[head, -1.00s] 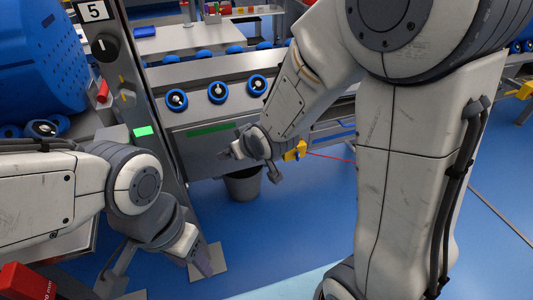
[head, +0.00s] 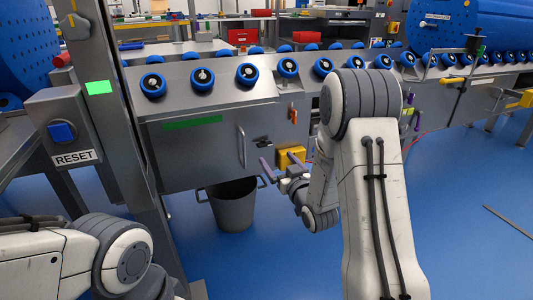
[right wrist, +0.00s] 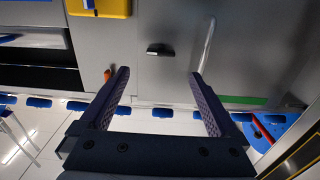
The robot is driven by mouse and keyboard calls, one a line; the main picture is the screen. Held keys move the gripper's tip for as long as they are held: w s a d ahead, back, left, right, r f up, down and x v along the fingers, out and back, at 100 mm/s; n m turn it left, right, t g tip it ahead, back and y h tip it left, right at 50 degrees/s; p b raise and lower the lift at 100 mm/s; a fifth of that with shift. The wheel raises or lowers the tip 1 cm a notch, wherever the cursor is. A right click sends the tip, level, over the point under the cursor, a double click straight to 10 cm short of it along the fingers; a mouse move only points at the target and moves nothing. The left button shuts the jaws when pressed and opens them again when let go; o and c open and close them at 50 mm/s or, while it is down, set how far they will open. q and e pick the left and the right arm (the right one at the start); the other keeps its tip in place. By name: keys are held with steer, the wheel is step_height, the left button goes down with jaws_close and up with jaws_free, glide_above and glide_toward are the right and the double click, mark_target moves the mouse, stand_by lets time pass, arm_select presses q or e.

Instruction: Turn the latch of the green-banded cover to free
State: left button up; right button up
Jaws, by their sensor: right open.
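The green-banded cover (head: 205,150) is a grey front panel below the sloping top, with a green strip along its upper edge and an upright bar handle. Its small dark latch (head: 262,141) sits right of the handle. In the right wrist view the latch (right wrist: 160,50) lies crosswise, ahead of and between my fingertips, apart from them. The green strip shows there at the lower right. My right gripper (head: 277,161) is open and empty, in front of the panel and a little below the latch; it also shows in the right wrist view (right wrist: 159,73). My left gripper is out of view.
A yellow box (head: 291,157) and a small orange handle (head: 293,115) are close to the right gripper. A grey bucket (head: 233,208) stands below the panel. Blue round knobs (head: 247,75) line the top. A RESET post (head: 65,130) stands at left.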

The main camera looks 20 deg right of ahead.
mark_target(266, 145)
steer(key=w+b, duration=0.1)
steer(key=w, duration=0.3)
steer(key=w+b, duration=0.1)
steer(key=w, duration=0.3)
steer(key=shift+w+a, duration=0.2)
steer(key=shift+w, duration=0.5)
steer(key=c, duration=1.4)
steer(key=shift+o, duration=0.2)
steer(key=shift+b, duration=0.3)
